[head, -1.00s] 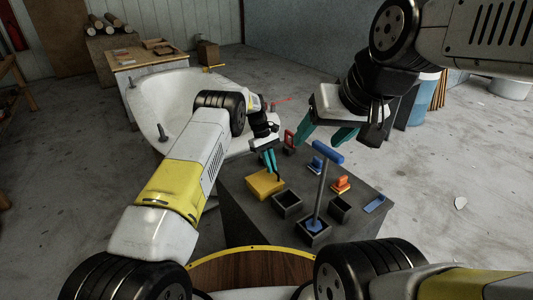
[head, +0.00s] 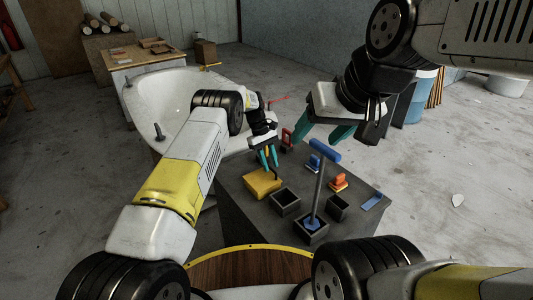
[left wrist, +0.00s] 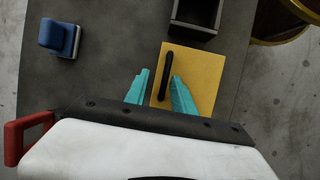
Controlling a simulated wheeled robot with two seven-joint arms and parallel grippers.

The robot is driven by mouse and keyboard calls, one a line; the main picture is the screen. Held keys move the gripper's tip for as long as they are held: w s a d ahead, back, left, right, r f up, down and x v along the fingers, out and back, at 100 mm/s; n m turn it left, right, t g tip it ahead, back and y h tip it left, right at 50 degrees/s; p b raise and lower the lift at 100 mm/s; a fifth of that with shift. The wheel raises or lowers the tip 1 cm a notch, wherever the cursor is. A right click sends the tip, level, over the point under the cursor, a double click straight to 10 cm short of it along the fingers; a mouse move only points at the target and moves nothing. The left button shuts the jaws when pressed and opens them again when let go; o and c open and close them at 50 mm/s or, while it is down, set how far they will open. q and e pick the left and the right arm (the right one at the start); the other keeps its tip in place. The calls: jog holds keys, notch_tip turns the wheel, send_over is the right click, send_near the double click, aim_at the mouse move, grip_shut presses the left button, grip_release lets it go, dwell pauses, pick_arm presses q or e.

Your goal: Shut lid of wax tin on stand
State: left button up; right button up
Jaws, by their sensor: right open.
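A yellow box-like thing, which looks like the wax tin (head: 258,186), sits on the dark stand (head: 240,212). It also shows in the left wrist view (left wrist: 208,70), with a dark bar across its top. It looks flat on top; I cannot make out a separate raised lid. My left gripper (head: 268,165) is open and empty, just above the tin's far side. In the left wrist view its teal fingertips (left wrist: 160,74) are apart, one over the tin and one beside it. My right gripper (head: 318,136) is open and empty, above the stand's far right side.
Two other dark boxes (head: 285,207) (head: 337,210), a blue block (head: 314,161), an orange block (head: 338,183) and a red handled thing (head: 287,137) are nearby. A white hull mould (head: 165,88) lies behind.

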pick_arm(q)
jog(key=v, duration=0.7)
jog(key=shift+r, duration=0.1)
jog(key=s+a+r+m+t, duration=0.1)
jog(key=a+r+t, duration=0.4)
jog(key=r, duration=1.2)
jog(key=s+a+r+m, duration=0.1)
jog(key=s+a+r, duration=0.8)
jog(key=r, duration=0.2)
jog(key=s+a+r+m+t, duration=0.1)
jog(key=s+a+r, duration=0.15)
jog(key=s, duration=0.45)
jog(key=s+a+r+m+t, duration=0.1)
jog(key=s+a+r, duration=0.15)
jog(key=s, duration=0.45)
jog(key=s+a+f+m+t, duration=0.1)
jog(key=s+f, duration=0.1)
jog(key=s, duration=0.5)
jog(key=s+a+f+m+t, duration=0.1)
jog(key=s+f, duration=0.1)
jog(key=s, duration=0.6)
jog(key=shift+a+t+y, duration=0.3)
jog(key=shift+t, duration=0.1)
jog(key=shift+s, duration=0.1)
